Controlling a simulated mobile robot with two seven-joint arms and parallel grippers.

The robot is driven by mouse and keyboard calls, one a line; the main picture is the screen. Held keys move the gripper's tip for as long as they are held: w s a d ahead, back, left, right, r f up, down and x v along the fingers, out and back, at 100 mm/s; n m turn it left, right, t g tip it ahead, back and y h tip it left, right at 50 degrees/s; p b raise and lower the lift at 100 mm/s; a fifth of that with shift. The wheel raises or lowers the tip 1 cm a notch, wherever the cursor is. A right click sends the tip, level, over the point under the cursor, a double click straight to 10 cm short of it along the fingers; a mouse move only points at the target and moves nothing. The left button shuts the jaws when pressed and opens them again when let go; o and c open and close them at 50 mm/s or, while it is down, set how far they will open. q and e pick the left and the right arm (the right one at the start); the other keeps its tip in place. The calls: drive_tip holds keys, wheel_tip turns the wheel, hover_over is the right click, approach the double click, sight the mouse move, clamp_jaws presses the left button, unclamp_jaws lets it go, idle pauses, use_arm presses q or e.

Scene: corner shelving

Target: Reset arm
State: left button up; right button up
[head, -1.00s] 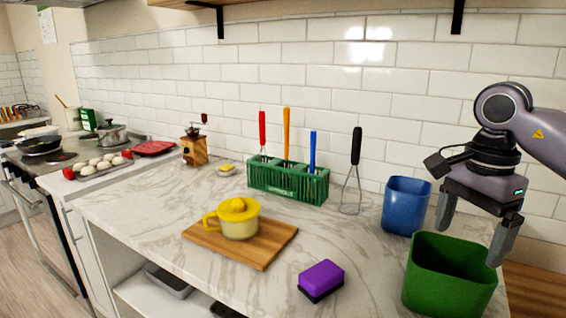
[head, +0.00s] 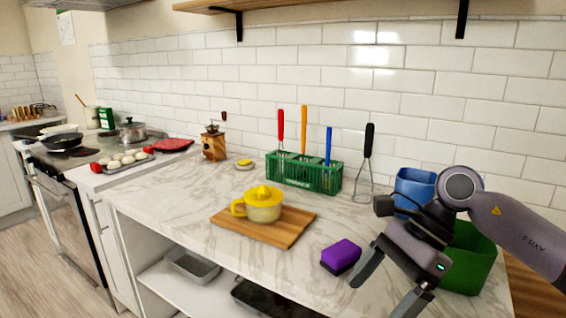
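My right gripper (head: 388,290) comes in from the right and hangs over the counter's front edge. Its two fingers are spread apart, with nothing seen between them. It is just right of the purple sponge (head: 341,256) and in front of the green bin (head: 470,258), which my arm partly hides. My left gripper is out of the picture.
A blue bin (head: 414,186) stands behind my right arm. A whisk (head: 366,165) and a green basket (head: 303,173) of utensils stand by the wall. A yellow juicer (head: 263,206) sits on a wooden board (head: 288,232). Bare marble lies left of the board.

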drive_tip(key=s+a+m+y, duration=0.4)
drive_tip(key=a+m+y, duration=0.6)
drive_tip(key=a+y, duration=0.25)
drive_tip(key=w+d+f+m+t+h, duration=0.1)
drive_tip(key=d+f+m+t+h, duration=0.65)
drive_tip(key=m, duration=0.95)
drive_tip(key=w+d+f+m+t+h, duration=0.3)
drive_tip(key=f+m+t, duration=0.5)
drive_tip(key=m+t, duration=0.65)
drive_tip(key=s+d+f+m+g+h, duration=0.3)
drive_tip(key=s+d+f+m+g, duration=0.1)
drive_tip(key=s+f+m, duration=0.2)
drive_tip(key=s+d+f+m+g+h, duration=0.3)
drive_tip(key=s+d+f+m+g, duration=0.1)
drive_tip(key=s+f+m, duration=0.3)
wheel_tip(320, 180, down, 4)
drive_tip(key=shift+s+r+g+h, duration=0.15)
drive_tip(key=shift+s+g+h, duration=0.15)
drive_tip(key=shift+s+g, duration=0.65)
drive_tip(key=shift+s+t, duration=0.25)
